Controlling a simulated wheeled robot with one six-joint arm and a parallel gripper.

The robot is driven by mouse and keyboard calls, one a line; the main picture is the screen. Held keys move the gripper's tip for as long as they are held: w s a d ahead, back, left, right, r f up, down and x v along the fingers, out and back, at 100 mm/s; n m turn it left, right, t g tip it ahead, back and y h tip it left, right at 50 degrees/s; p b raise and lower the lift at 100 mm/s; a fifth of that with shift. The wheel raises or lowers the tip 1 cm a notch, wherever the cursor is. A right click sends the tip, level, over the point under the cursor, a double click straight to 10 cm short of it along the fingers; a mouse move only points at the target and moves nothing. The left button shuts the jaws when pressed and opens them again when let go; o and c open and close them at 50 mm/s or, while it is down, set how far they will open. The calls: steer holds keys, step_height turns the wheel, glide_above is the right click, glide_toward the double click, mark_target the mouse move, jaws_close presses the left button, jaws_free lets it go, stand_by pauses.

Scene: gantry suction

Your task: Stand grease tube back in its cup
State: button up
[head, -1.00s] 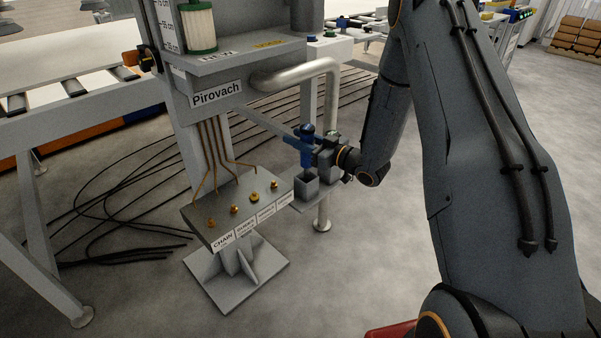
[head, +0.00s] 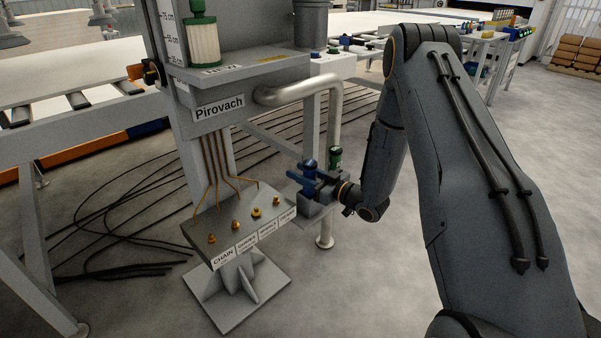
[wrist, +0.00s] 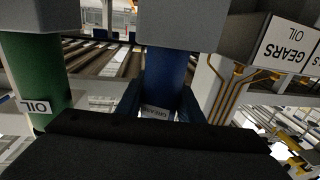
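The blue grease tube (head: 309,164) stands upright at the small grey cup holder, right of the oil panel. In the wrist view, which looks inverted, the blue tube (wrist: 165,75) runs into a grey cup (wrist: 180,25), whose wall hides its end. My gripper (head: 312,182) comes in from the right, low on the tube near the cup. Its dark blue fingers lie against both sides of the tube, shut on it. The gripper hides most of the cup in the head view.
A green oil tube (head: 335,158) stands beside the blue one, in its own cup (wrist: 40,15). The panel (head: 240,222) with brass fittings and bent copper pipes is close on the left. A thick grey pipe (head: 335,95) rises behind.

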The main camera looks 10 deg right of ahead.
steer(key=o, duration=0.3)
steer(key=shift+r, duration=0.15)
steer(key=p+v, duration=0.1)
steer(key=v, duration=1.1)
steer(key=shift+p, duration=0.4)
